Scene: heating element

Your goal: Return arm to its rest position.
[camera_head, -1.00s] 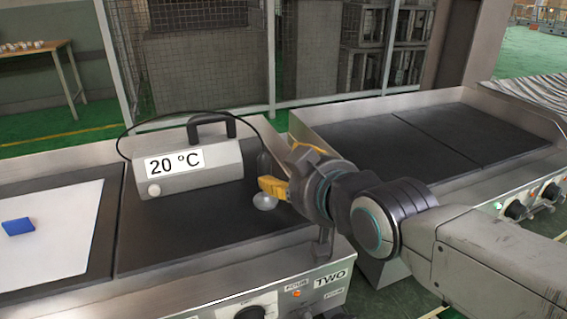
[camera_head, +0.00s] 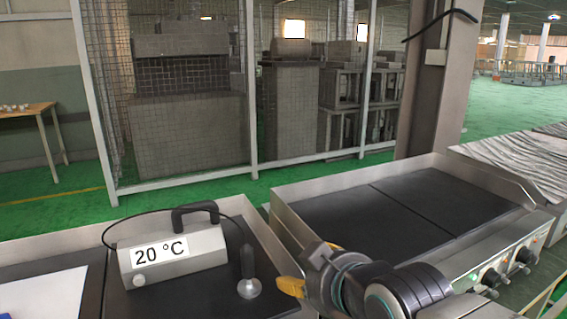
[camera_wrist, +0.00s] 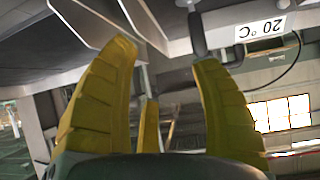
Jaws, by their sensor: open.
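My gripper (camera_head: 290,286) has yellow fingers and shows at the bottom of the head view, just right of the probe. In the wrist view its fingers (camera_wrist: 163,60) are spread, with nothing held between them. My arm runs off the bottom right of the head view. The probe, a black handle on a round silver foot (camera_head: 249,288), stands upright on the dark heating plate (camera_head: 205,296), apart from the fingers in the picture.
A grey meter box (camera_head: 172,254) reading 20 °C, with a black handle and cable, sits on the plate. A white sheet (camera_head: 45,297) lies left. A second hotplate unit (camera_head: 400,215) with a bare top stands right, with knobs along its front. A mesh fence (camera_head: 190,100) stands behind.

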